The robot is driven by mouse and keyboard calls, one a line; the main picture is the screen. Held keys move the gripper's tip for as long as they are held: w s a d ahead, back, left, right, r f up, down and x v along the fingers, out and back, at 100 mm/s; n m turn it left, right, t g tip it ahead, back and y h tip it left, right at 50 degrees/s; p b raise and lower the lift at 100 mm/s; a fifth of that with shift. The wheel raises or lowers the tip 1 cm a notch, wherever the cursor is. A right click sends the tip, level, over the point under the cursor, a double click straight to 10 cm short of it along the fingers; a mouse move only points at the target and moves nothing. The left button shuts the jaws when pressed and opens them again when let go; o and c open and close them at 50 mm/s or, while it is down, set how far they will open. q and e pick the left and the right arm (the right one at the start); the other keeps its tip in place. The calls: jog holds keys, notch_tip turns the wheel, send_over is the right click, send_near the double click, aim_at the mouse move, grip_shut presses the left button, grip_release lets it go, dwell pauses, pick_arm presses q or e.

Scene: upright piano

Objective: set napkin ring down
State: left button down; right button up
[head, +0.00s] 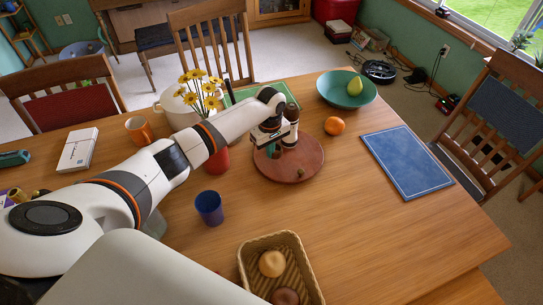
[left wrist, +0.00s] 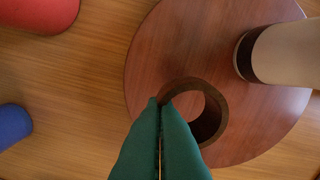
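The napkin ring is a short dark brown ring (left wrist: 205,112), seen from above in the left wrist view with its hole showing. My left gripper (left wrist: 159,102) has its green fingers almost together, with a thin gap, and the tips are at the ring's left wall, pinching it. In the head view my left gripper (head: 271,149) points down over the round reddish-brown board (head: 289,173), which also shows in the left wrist view (left wrist: 175,45). I cannot tell whether the ring touches the board. My right gripper is not in view.
A pale cylinder with a dark band (left wrist: 285,50) stands on the board beside the ring.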

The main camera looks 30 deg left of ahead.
aim_at(270, 165)
pick_arm(q)
jog(key=shift+f, duration=1.7)
jog(key=shift+f, duration=0.1)
jog(key=c, duration=2.2)
grip_release()
jog(key=c, duration=1.7)
grip_release()
notch_tip(270, 165, up, 12)
jog(key=shift+r+b, duration=0.15)
jog(key=shift+b, duration=0.2)
